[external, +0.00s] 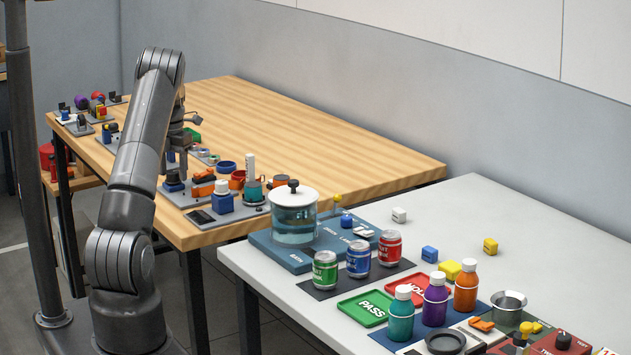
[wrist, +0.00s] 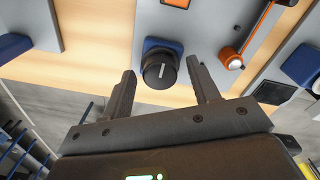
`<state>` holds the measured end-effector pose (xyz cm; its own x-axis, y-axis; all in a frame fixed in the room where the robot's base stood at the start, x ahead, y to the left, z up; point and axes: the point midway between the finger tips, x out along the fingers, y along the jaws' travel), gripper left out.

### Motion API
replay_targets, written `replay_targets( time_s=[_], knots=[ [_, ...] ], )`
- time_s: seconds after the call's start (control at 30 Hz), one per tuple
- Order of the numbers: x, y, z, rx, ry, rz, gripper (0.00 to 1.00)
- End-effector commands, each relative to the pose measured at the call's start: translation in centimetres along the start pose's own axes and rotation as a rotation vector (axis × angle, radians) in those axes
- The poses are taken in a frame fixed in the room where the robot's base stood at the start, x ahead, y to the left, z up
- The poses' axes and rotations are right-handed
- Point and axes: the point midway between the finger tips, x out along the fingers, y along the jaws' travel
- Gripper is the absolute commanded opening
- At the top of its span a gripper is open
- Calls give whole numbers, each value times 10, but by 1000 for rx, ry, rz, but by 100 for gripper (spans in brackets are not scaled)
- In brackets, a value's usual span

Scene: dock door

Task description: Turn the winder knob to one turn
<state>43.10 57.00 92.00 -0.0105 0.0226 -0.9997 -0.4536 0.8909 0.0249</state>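A round black knob (wrist: 158,72) with a short white line on its face sits on a dark blue block (wrist: 165,46), which I take to be the winder. My gripper (wrist: 161,75) is open and empty, with one finger on each side of the knob and a gap visible on both sides. In the external view my gripper (external: 176,163) points down over a blue block with a dark top (external: 173,181) on the wooden table. The knob's depth between the fingertips is hard to tell.
An orange-ended lever (wrist: 230,58) on a grey plate lies right of the knob. Orange parts (external: 203,185), a blue block with white cap (external: 222,197) and several other fixtures crowd the wooden table's (external: 290,130) near edge. Its far middle is clear.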

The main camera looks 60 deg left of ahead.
Motion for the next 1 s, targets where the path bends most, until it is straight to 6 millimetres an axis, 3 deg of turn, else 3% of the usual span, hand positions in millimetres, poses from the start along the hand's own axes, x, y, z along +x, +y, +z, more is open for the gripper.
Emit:
replay_targets(
  time_s=[0.5, 1.0],
  knots=[
    [0, 0, 0, 0, 0, 0, 13],
    [0, -1, 0, 132, -2, -1, 11]
  ],
)
